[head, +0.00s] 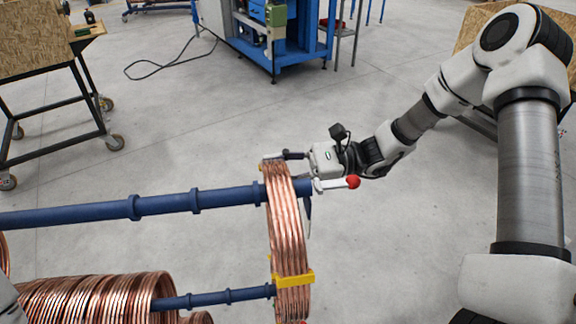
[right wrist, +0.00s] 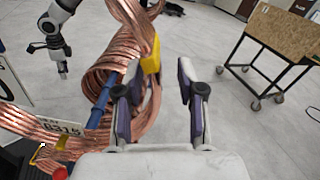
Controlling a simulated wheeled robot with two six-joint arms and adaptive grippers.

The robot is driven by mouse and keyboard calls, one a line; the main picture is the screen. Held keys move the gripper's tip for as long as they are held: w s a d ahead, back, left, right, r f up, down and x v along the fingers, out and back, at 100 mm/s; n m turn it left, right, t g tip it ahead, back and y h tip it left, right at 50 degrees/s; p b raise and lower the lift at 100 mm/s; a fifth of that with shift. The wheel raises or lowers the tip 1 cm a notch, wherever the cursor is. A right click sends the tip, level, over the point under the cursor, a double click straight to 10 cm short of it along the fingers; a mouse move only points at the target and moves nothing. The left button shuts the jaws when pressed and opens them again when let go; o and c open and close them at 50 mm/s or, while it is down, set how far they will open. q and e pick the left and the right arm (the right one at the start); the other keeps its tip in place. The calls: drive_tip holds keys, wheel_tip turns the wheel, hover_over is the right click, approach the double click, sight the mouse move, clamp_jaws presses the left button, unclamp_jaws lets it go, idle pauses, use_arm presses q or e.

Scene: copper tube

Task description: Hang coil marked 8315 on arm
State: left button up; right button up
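A narrow copper coil (head: 287,225) with yellow clips stands nearly edge-on at the free end of the upper blue arm (head: 165,205). The arm's tip shows just right of the coil, and the coil's top is above the arm. A white tag (right wrist: 62,128) at left in the right wrist view carries a number ending in 315; its first digit is unclear. My right gripper (right wrist: 157,105) is open, with its fingers apart beside copper tubing; I see no firm hold. My left gripper (right wrist: 45,47) seems to show at the upper left of the right wrist view, too small to read.
A lower blue arm (head: 225,297) bears a thick stack of copper coils (head: 85,299) at the lower left. A wheeled wooden-topped cart (head: 35,45) stands at left. A blue machine (head: 280,45) with a floor cable is behind. The middle floor is clear.

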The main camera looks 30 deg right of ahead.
drive_tip(key=v, duration=1.1)
drive_tip(key=shift+s+d, duration=0.15)
drive_tip(key=shift+d, duration=0.25)
